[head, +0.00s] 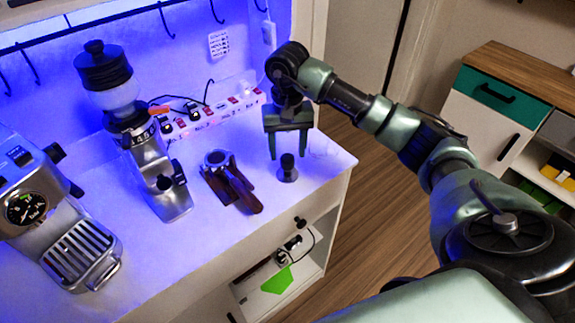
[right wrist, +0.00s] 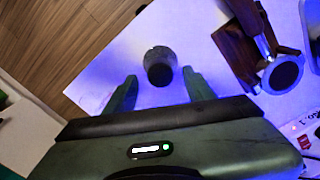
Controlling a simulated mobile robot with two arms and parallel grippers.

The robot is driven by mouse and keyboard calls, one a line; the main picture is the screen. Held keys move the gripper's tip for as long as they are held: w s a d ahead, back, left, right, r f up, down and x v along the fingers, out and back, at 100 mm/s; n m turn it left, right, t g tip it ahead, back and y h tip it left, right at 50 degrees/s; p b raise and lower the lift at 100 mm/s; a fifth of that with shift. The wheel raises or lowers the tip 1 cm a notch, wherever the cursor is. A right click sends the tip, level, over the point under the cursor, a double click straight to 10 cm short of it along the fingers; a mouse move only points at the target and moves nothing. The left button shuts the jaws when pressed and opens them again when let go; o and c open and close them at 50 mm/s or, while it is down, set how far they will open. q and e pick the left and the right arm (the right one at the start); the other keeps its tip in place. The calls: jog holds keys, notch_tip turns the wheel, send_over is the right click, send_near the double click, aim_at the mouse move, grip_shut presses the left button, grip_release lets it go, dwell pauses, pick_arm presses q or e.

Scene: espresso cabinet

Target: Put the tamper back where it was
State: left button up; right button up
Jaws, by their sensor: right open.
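The tamper (head: 288,168), small and dark, stands upright on the white cabinet top near its right end. It also shows in the right wrist view (right wrist: 160,66), seen from above, ahead of and between the fingers. My right gripper (head: 288,153) points down over it, its two fingers spread, with no contact that I can make out. It is open in the right wrist view (right wrist: 155,90) too. A portafilter (head: 228,180) on a dark wooden stand (head: 243,196) is left of the tamper. My left gripper is not in view.
A coffee grinder (head: 152,165) and an espresso machine (head: 60,225) stand further left. A power strip (head: 210,113) with plugs runs along the back. The cabinet's right edge is close to the tamper. Bare counter lies in front of the grinder.

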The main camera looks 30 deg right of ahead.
aim_at(287, 157)
notch_tip(287, 157, up, 5)
jog(key=shift+w+f+b, duration=0.1)
jog(key=shift+b, duration=0.5)
jog(key=shift+r, duration=0.75)
